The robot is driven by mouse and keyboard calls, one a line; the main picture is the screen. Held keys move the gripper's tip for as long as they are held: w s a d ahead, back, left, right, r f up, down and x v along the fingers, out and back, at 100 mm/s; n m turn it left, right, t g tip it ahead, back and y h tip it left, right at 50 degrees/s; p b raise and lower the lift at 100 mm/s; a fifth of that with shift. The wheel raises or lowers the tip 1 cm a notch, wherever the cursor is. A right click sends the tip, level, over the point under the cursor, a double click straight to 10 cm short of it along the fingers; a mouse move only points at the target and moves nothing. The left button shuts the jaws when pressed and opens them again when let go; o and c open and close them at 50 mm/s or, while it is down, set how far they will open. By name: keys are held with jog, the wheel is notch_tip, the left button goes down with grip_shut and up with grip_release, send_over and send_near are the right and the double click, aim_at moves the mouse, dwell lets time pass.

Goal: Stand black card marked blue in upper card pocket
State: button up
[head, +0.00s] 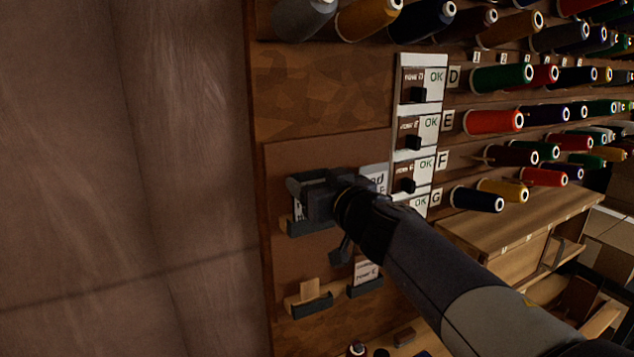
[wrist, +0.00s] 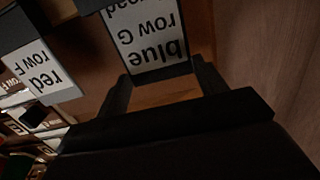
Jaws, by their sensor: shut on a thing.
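The black card marked blue (wrist: 150,40) shows upside down in the wrist view, with a white label reading "blue row G" and a black edge. My gripper (wrist: 160,88) is shut on it, one finger at each side. In the head view my gripper (head: 318,192) is at the brown board, just above the upper card pocket (head: 313,226), a dark ledge. A strip of the card's white label (head: 298,209) shows there beneath my gripper. The card's lower end is at the pocket; I cannot tell whether it is seated inside.
A card marked red, row F (wrist: 40,75) stands close beside the held card. Lower pockets hold a plain wooden piece (head: 309,289) and a white-labelled card (head: 366,270). Switch plates marked OK (head: 418,85) and thread spools (head: 493,121) are to the right. A bare wall (head: 130,180) fills the left.

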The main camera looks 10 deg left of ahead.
jog(key=shift+f, duration=0.3)
jog(key=o, duration=0.8)
jog(key=shift+r, duration=0.1)
jog(key=p+v, duration=0.2)
jog(key=v, duration=0.8)
jog(key=shift+s+d, duration=0.25)
jog(key=shift+s, duration=0.05)
